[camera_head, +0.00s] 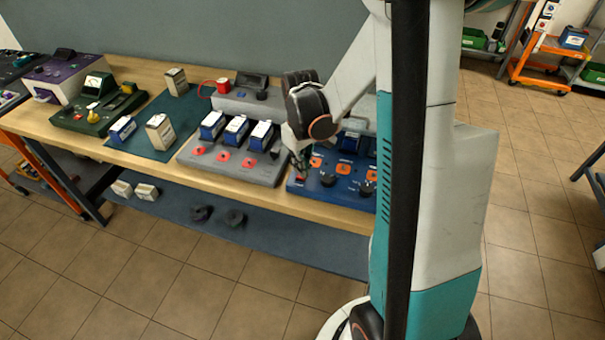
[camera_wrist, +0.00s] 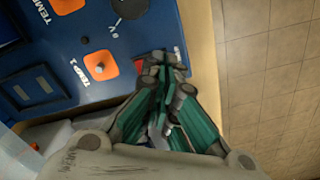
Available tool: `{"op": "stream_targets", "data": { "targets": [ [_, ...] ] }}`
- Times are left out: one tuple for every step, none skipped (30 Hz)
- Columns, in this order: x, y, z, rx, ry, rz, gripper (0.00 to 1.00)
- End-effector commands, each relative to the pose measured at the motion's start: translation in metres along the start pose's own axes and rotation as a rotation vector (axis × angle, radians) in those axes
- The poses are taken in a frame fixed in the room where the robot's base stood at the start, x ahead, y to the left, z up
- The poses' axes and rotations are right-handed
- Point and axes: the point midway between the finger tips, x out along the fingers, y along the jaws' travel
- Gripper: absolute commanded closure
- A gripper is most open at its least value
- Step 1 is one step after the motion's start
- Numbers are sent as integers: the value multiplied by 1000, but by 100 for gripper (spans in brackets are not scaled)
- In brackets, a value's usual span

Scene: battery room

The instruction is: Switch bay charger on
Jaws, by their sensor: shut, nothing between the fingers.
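A blue panel unit (camera_head: 330,190) stands at the bench's front edge, with orange plates, black knobs and a battery block on it. In the wrist view its blue top (camera_wrist: 120,50) carries an orange plate (camera_wrist: 100,66) with a small toggle, marked TEMP 1. My gripper (camera_wrist: 160,62) is shut and empty, pointing down at the panel's corner by the front edge. It also shows in the head view (camera_head: 301,170). A small red part (camera_wrist: 178,57) shows right beside the fingertips, partly hidden by them; I cannot tell whether they touch it, or its position.
A grey unit (camera_head: 225,165) with several blue-white batteries and red plates stands left of the blue panel. Further left are a dark mat (camera_head: 135,148) with boxes and a green meter unit (camera_head: 90,115). The floor (camera_head: 180,270) before the bench is clear.

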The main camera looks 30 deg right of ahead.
Motion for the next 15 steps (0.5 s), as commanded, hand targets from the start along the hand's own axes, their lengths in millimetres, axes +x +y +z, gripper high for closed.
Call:
{"op": "stream_targets", "data": {
  "targets": [
    [1,0,0,0,0,0,100],
    [2,0,0,0,0,0,100],
    [2,0,0,0,0,0,100],
    [3,0,0,0,0,0,100],
    [3,0,0,0,0,0,100],
    [4,0,0,0,0,0,100],
    [4,0,0,0,0,0,100],
    [4,0,0,0,0,0,100],
    [5,0,0,0,0,0,100],
    [5,0,0,0,0,0,100],
    [6,0,0,0,0,0,100],
    [6,0,0,0,0,0,100],
    [7,0,0,0,0,0,100],
    [7,0,0,0,0,0,100],
    [8,0,0,0,0,0,100]
  ]
}}
